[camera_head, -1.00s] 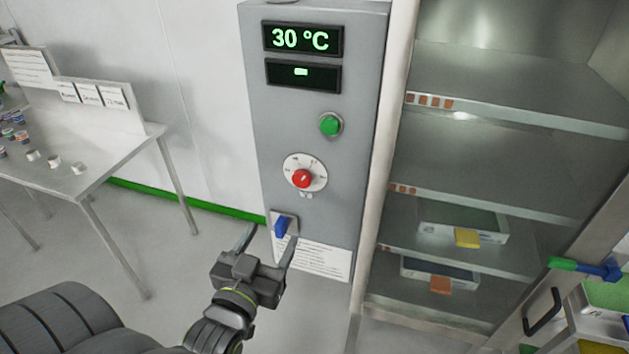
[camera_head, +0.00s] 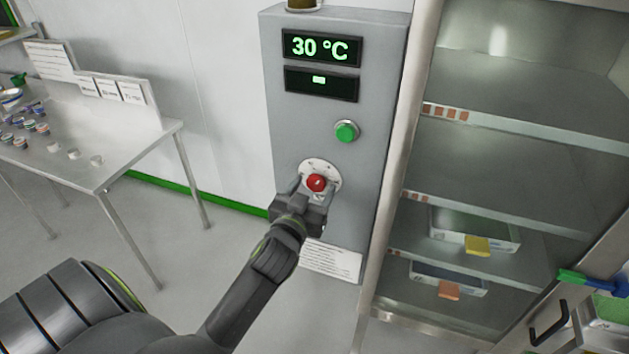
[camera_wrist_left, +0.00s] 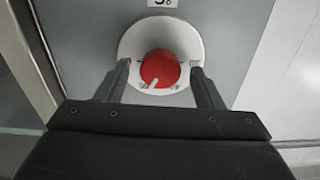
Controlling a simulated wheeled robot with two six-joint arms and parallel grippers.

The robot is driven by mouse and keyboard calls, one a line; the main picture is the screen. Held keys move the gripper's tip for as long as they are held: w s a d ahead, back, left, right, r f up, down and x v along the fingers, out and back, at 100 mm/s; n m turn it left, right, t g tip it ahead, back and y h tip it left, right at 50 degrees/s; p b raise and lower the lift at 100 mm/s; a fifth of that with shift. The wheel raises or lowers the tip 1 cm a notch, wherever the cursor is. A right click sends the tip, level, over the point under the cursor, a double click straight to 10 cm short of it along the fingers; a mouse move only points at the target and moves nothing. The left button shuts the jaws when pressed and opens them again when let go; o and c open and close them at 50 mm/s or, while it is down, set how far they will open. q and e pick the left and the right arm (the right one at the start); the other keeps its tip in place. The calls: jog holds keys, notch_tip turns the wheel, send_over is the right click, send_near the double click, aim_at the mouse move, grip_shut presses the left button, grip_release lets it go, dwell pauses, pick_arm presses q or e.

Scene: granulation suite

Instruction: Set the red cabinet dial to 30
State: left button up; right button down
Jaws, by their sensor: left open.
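The red dial (camera_head: 317,182) sits on a round white scale plate on the front of the grey cabinet (camera_head: 290,130). The cabinet's upper display (camera_head: 321,47) reads 30 °C in green. My left gripper (camera_head: 315,190) is open at the dial; in the left wrist view its fingers (camera_wrist_left: 160,82) stand on either side of the red knob, with small gaps visible. The gripper hides the lower part of the plate and the blue switch below. My right gripper is not in view.
A green button (camera_head: 346,131) is above and right of the dial. A paper label (camera_head: 332,262) is low on the cabinet. Open shelves with trays (camera_head: 475,230) stand to the right. A steel table (camera_head: 95,175) with small cups is at the left.

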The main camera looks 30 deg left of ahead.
pick_arm(q)
jog(key=shift+w+a, duration=0.2)
jog(key=shift+w, duration=0.5)
jog(key=shift+c, duration=0.2)
jog(key=c, duration=0.9)
